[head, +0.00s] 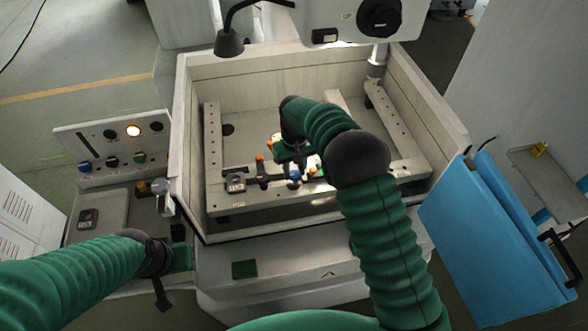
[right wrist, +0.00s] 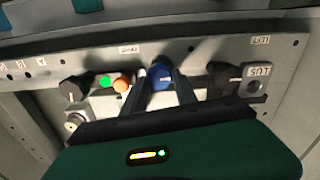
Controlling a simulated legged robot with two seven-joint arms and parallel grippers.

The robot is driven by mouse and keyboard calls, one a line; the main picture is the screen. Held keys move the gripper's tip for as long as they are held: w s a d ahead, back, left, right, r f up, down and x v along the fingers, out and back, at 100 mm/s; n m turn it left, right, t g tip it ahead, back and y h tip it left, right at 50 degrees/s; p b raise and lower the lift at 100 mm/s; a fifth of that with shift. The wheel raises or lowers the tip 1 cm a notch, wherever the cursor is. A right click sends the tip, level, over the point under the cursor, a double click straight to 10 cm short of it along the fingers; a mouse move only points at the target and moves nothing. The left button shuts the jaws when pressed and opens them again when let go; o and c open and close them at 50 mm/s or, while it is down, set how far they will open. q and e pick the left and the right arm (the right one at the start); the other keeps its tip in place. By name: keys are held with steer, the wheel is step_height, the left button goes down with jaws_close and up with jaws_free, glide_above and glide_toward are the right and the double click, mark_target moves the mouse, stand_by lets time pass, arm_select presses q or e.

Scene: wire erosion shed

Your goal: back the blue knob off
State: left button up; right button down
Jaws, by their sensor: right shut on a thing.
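The blue knob (right wrist: 159,74) sits on the grey panel strip in the right wrist view, between the two dark fingers of my right gripper (right wrist: 161,82). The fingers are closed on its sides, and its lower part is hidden. In the head view the blue knob (head: 294,175) shows small below my right gripper (head: 296,164), inside the open tank. My left gripper (head: 180,258) is low at the left, away from the knob; its fingers do not show clearly enough to judge.
Beside the blue knob are an orange button (right wrist: 122,84), a green button (right wrist: 104,81) and black knobs (right wrist: 74,88) (right wrist: 223,77). The pale tank wall (head: 186,130) surrounds the work area. A blue door (head: 495,240) stands open at right; a control panel (head: 112,143) is at left.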

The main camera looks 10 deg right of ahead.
mark_target(295, 174)
steer(key=shift+s+f, duration=0.2)
steer(key=c, duration=1)
jaws_free()
steer(key=shift+o, duration=0.2)
steer(key=shift+r, duration=0.1)
step_height(295, 174, up, 17)
steer(key=b, duration=0.2)
steer(key=shift+w, duration=0.15)
